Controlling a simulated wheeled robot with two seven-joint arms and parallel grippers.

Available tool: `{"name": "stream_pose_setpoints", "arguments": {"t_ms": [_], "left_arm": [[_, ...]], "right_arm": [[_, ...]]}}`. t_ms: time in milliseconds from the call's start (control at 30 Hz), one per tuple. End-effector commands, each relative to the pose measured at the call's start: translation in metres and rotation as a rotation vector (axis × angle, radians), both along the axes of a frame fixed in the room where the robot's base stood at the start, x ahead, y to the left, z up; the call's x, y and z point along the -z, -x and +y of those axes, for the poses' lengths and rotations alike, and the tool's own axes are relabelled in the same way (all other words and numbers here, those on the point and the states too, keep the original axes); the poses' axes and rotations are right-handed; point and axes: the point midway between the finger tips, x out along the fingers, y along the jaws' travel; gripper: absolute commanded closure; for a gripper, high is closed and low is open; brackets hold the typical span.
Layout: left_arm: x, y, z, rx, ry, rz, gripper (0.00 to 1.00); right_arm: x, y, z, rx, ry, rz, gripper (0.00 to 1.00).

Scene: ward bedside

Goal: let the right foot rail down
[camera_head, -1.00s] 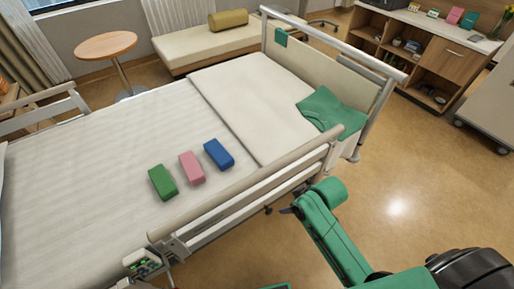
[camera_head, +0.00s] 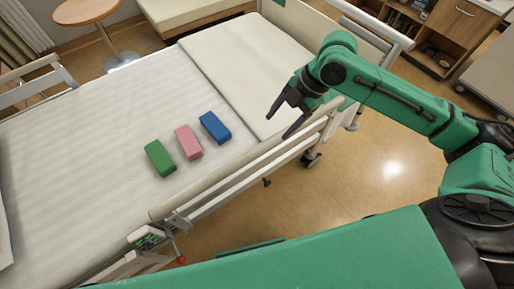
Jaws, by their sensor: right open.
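The bed's near-side rail (camera_head: 242,168) runs diagonally along the mattress edge, its upper bar beside the mattress. It appears raised. A small red knob (camera_head: 181,260) shows below its lower-left end, near a control panel with buttons (camera_head: 148,239). My right gripper (camera_head: 279,126) is open and empty, with dark fingers pointing down and left. In the picture it overlaps the upper-right end of the rail and the bed edge. I cannot tell whether it touches the rail. My left gripper is out of view.
Green (camera_head: 159,158), pink (camera_head: 188,142) and blue (camera_head: 214,127) blocks lie on the bed (camera_head: 90,135). A round table (camera_head: 85,11) stands beyond it. A wooden cabinet (camera_head: 455,25) is at upper right. Floor (camera_head: 375,185) right of the rail is clear.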

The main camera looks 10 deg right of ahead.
Motion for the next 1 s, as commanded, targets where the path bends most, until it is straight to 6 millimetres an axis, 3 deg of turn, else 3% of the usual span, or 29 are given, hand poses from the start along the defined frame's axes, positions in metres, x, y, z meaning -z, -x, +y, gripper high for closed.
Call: {"name": "stream_pose_setpoints", "arguments": {"t_ms": [167, 533, 700, 933, 1000], "left_arm": [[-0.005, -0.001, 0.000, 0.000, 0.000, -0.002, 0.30], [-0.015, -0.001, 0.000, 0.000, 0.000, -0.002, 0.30], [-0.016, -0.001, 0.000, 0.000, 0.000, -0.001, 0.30], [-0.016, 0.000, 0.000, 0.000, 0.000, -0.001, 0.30], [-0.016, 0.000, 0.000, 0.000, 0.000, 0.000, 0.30]], "right_arm": [[0.028, 0.001, 0.015, -0.003, -0.003, 0.007, 0.28], [0.112, -0.002, 0.055, -0.001, -0.003, 0.004, 0.28], [0.128, -0.003, 0.062, 0.000, -0.002, 0.000, 0.28], [0.129, -0.003, 0.062, 0.000, -0.002, 0.000, 0.28], [0.129, -0.003, 0.062, 0.000, -0.002, 0.000, 0.55]]}}
